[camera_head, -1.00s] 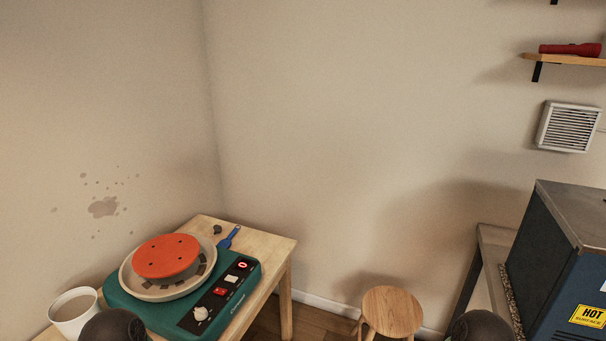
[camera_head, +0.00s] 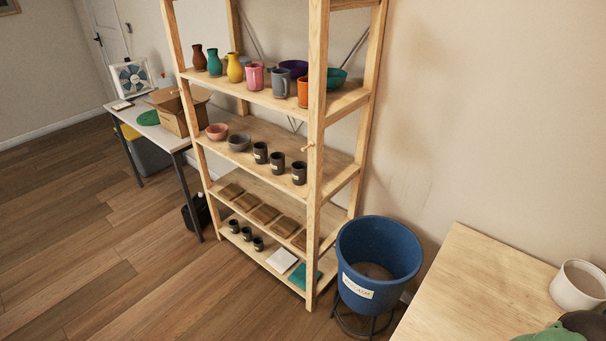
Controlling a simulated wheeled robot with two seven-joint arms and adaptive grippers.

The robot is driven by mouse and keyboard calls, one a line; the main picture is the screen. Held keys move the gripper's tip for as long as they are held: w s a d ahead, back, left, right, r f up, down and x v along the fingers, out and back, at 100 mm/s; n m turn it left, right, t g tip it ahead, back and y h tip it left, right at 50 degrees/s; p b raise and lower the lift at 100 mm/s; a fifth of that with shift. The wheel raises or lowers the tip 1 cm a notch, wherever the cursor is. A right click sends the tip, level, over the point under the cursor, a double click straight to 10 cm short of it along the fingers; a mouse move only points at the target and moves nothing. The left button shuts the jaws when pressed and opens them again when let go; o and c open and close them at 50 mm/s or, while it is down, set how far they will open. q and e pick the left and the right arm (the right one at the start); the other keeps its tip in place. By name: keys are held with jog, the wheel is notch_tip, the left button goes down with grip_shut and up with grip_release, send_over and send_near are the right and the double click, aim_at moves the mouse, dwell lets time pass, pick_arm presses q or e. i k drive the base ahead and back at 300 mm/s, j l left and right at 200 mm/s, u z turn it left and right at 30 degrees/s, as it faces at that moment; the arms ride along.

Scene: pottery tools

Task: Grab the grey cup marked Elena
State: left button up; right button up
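Three dark grey cups with pale labels stand in a row on the middle shelf: a left one (camera_head: 260,153), a middle one (camera_head: 277,163) and a right one (camera_head: 299,173). The labels are too small to read, so I cannot tell which says Elena. Three smaller dark cups (camera_head: 246,234) with labels stand on the bottom shelf, also unreadable. A lighter grey mug (camera_head: 281,84) stands on the upper shelf among coloured pots. Neither of my grippers is in view.
The wooden shelf unit (camera_head: 318,120) stands against the wall. A blue labelled bucket (camera_head: 358,285) stands right of it, beside a wooden table (camera_head: 470,285) with a white container (camera_head: 578,286). A side table with a cardboard box (camera_head: 172,112) is behind at left. Open floor (camera_head: 100,250) lies left.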

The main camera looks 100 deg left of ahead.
aim_at(299, 174)
jog(key=u, duration=3.45)
jog(key=i+j, duration=0.35)
